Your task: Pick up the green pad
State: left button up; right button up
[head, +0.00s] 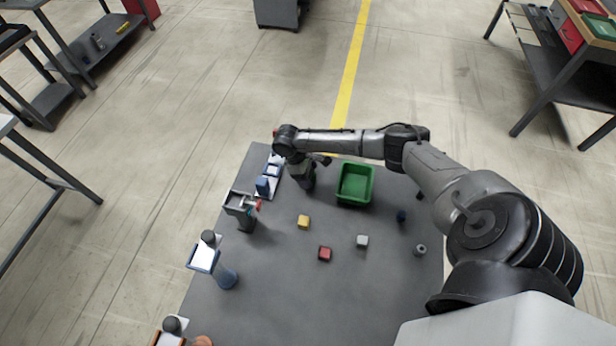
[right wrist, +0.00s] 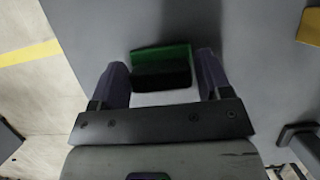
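The green pad (right wrist: 162,54) shows in the right wrist view, with a bright green top edge and a dark, shaded near side. My right gripper (right wrist: 163,68) is open, with one finger on each side of the pad. The fingers look spread and not closed on it; whether either touches it I cannot tell. In the head view my right gripper (head: 302,186) points down near the table's far left edge, and I cannot make out the pad there. My left gripper is not in view.
A green bin (head: 354,203) stands right of my gripper. Blue-and-white fixtures (head: 263,185) and a grey device with a red part (head: 240,208) stand to its left. Yellow (head: 303,222), red (head: 325,254) and grey (head: 362,241) blocks lie nearer. The front middle table is clear.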

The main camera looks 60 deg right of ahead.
jog(key=c, duration=0.6)
jog(key=shift+c, duration=0.2)
jog(key=shift+r, duration=0.15)
jog(key=shift+r, duration=0.25)
notch_tip(320, 180, up, 4)
jog(key=shift+f+p, duration=0.1)
jog(key=shift+p, duration=0.45)
jog(key=s+d+r, duration=0.2)
jog(key=s, duration=0.1)
jog(key=s+d+r+p, duration=0.1)
jog(key=s+d+r, duration=0.1)
jog(key=s, duration=0.1)
jog(key=s+d+r, duration=0.2)
jog(key=s+d, duration=0.1)
jog(key=shift+r+p, duration=0.2)
jog(key=shift+p, duration=0.15)
jog(key=shift+s, duration=0.1)
